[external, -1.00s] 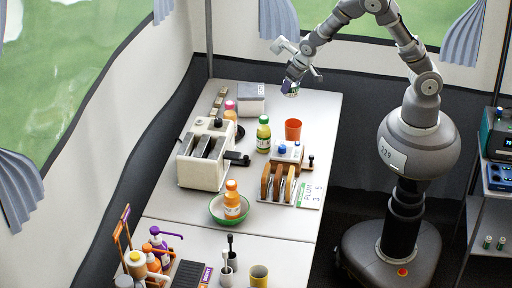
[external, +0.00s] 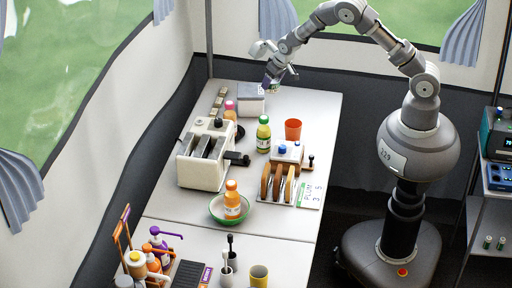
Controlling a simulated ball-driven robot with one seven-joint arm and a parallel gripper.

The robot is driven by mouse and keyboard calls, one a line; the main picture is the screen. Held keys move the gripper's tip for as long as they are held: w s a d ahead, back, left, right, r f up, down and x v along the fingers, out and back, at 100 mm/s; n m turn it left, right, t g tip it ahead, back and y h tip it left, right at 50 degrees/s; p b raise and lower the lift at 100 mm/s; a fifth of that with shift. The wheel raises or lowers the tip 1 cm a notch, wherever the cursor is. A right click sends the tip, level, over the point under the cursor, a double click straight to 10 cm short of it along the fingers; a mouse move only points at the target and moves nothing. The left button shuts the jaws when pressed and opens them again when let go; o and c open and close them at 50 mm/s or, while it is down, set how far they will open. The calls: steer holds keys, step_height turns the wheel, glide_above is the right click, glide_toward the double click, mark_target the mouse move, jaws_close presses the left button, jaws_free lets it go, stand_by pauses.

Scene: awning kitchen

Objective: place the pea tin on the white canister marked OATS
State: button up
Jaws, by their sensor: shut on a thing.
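My gripper (external: 272,80) is at the far end of the counter, shut on a small tin (external: 275,89) with a trace of green, which I take to be the pea tin. The fingers cover much of it. The tin appears to be held above the counter, near the canister's right side. The exact gap cannot be told.
An orange cup (external: 293,130), a green-capped bottle (external: 263,134) and a pink-capped bottle (external: 230,109) stand nearby. A toaster (external: 203,160), a toast rack (external: 278,183) and a green bowl (external: 216,208) with an orange bottle are closer. The back right counter is clear.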

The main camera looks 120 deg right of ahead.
steer(key=w+d, duration=0.1)
steer(key=d, duration=0.1)
steer(key=w+d, duration=0.1)
steer(key=d, duration=0.1)
steer(key=w+d+b, duration=0.1)
steer(key=d, duration=0.1)
steer(key=shift+w+f, duration=0.2)
steer(key=shift+f, duration=0.1)
steer(key=shift+f+b, duration=0.65)
steer(key=shift+f, duration=1.1)
steer(key=shift+f, duration=0.2)
steer(key=o, duration=1.2)
steer(key=shift+c, duration=0.2)
steer(key=shift+r, duration=0.15)
